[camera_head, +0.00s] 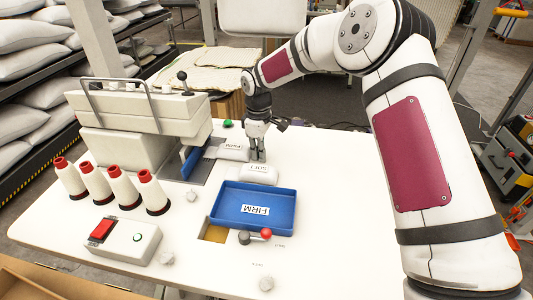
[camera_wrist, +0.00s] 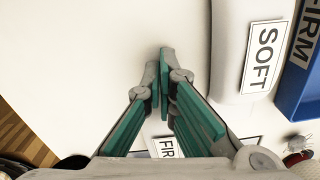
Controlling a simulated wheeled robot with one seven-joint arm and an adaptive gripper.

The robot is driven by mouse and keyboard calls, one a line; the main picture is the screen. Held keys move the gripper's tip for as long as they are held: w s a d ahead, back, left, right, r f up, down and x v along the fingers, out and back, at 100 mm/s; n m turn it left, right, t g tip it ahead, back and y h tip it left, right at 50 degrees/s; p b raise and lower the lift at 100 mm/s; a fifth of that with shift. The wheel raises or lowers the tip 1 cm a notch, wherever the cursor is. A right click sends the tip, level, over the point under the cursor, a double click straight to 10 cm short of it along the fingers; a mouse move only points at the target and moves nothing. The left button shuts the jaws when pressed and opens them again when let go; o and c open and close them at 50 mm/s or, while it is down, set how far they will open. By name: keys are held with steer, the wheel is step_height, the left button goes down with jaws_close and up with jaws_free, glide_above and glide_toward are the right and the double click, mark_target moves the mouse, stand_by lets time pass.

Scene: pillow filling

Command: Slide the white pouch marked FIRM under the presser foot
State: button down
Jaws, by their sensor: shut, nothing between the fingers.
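The white pouch marked FIRM (camera_head: 233,154) lies on the white table just right of the sewing machine's metal plate (camera_head: 184,168). Its left end is close to the machine head; I cannot tell whether any of it is under the presser foot. My gripper (camera_head: 258,157) points down at the pouch's right end, shut and empty. In the wrist view my gripper (camera_wrist: 162,84) has its fingers together, and part of the FIRM label (camera_wrist: 165,147) shows behind them. A second white pouch, marked SOFT (camera_head: 259,175), lies just in front of the gripper; it also shows in the wrist view (camera_wrist: 232,45).
A blue tray (camera_head: 284,221) labelled FIRM stands in front of the SOFT pouch. A red-knobbed lever (camera_head: 265,233) is before it. Several thread cones (camera_head: 122,187) and a switch box (camera_head: 118,243) stand at left. The table right of the tray is clear.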

mark_target(227, 150)
steer(key=shift+a, duration=0.2)
steer(key=shift+a, duration=0.1)
steer(key=shift+w+a+f+b, duration=0.1)
steer(key=shift+w+a+b, duration=0.3)
steer(key=shift+a+b, duration=0.5)
steer(key=shift+s+r, duration=0.1)
steer(key=shift+r, duration=0.1)
